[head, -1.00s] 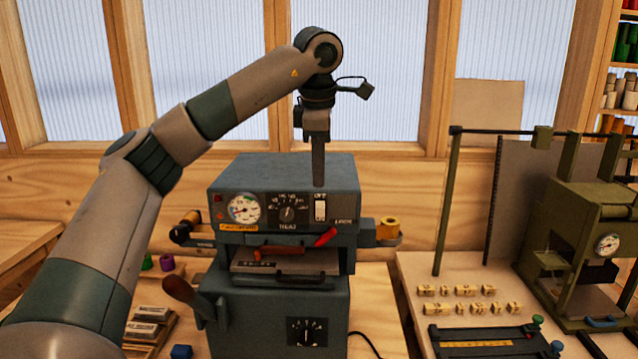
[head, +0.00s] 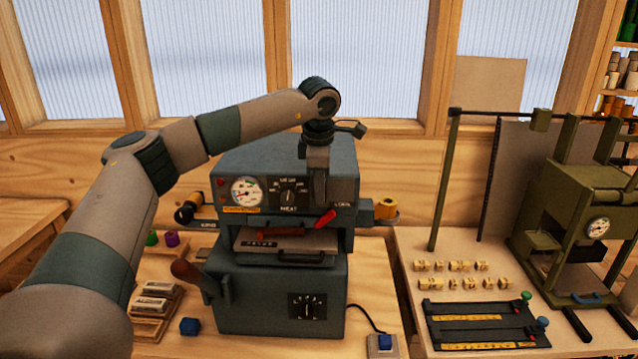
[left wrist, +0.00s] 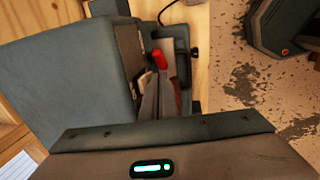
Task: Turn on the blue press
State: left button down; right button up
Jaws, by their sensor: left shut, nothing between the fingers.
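The blue-grey press (head: 270,160) stands upright on the wooden bench in the middle of the head view. Its front panel has a round gauge (head: 246,190), a heat dial (head: 289,196) and a red-tipped lever (head: 322,222). My left gripper (head: 319,202) points down at the right part of this panel, with its fingers shut and empty. It hides the white rocker switch there, so I cannot tell whether it touches the switch or how the switch is set. In the left wrist view, the fingers (left wrist: 152,104) hang beside the press front, near the red lever tip (left wrist: 159,59). My right gripper is out of view.
A box with a blue button (head: 385,342) sits at the bench's front right.

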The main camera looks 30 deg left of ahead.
pick_arm(q)
jog(key=shift+w+a, duration=0.1)
jog(key=shift+f, duration=0.1)
jog(key=shift+w+a+f+t+b, duration=0.1)
jog(key=shift+w+f+t+b, duration=0.15)
jog(key=shift+b, duration=0.7)
jog(key=shift+r, duration=0.2)
jog(key=shift+r+p, duration=0.4)
jog(key=shift+r, duration=0.35)
jog(key=shift+s, duration=0.15)
